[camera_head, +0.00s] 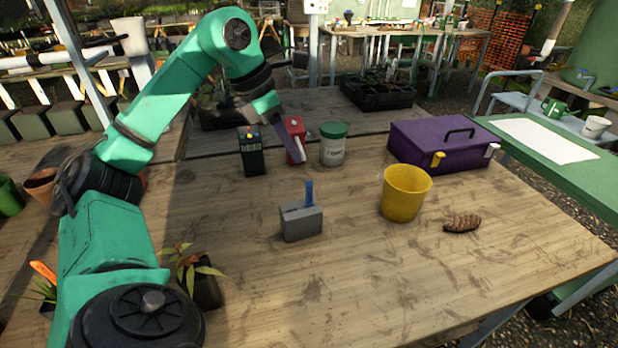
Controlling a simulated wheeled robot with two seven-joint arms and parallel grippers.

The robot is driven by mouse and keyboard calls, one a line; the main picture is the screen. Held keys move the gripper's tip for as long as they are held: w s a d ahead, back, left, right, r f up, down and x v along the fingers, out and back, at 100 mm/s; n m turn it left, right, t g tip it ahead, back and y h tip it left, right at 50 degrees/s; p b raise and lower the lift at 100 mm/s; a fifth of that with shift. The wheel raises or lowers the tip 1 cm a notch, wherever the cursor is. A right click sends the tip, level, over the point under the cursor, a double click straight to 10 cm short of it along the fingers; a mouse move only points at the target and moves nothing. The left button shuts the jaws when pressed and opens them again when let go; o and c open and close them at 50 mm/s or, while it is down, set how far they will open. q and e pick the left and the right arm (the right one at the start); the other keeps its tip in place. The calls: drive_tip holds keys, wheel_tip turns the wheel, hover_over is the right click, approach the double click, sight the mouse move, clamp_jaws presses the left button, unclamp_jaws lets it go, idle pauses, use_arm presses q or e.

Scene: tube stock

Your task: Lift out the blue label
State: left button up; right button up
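The blue label (309,193) is a narrow upright strip standing in the top of a small grey block (302,224) on the wooden table. Its lower end is hidden inside the block. My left gripper (292,150) hangs from the teal arm above and behind the block, apart from the label. A dark purplish finger points down in front of a red object. I cannot tell whether the gripper is open or shut; nothing shows held in it. My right gripper is not in view.
Near the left gripper stand a black device (252,156), a red object (295,130) and a green-lidded jar (333,150). A yellow cup (405,195), a pine cone (462,224) and a purple toolbox (420,145) are to the right. The table front is clear.

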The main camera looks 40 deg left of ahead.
use_arm(q)
drive_tip(key=b, duration=0.2)
approach(314, 204)
drive_tip(key=x, duration=0.4)
drive_tip(key=w+d+x, duration=0.1)
drive_tip(key=x, duration=0.1)
drive_tip(key=shift+a+r, duration=0.1)
drive_tip(key=shift+r, duration=0.2)
drive_tip(key=shift+w+f, duration=0.1)
drive_tip(key=shift+f, duration=0.1)
drive_tip(key=shift+c, duration=0.3)
clamp_jaws()
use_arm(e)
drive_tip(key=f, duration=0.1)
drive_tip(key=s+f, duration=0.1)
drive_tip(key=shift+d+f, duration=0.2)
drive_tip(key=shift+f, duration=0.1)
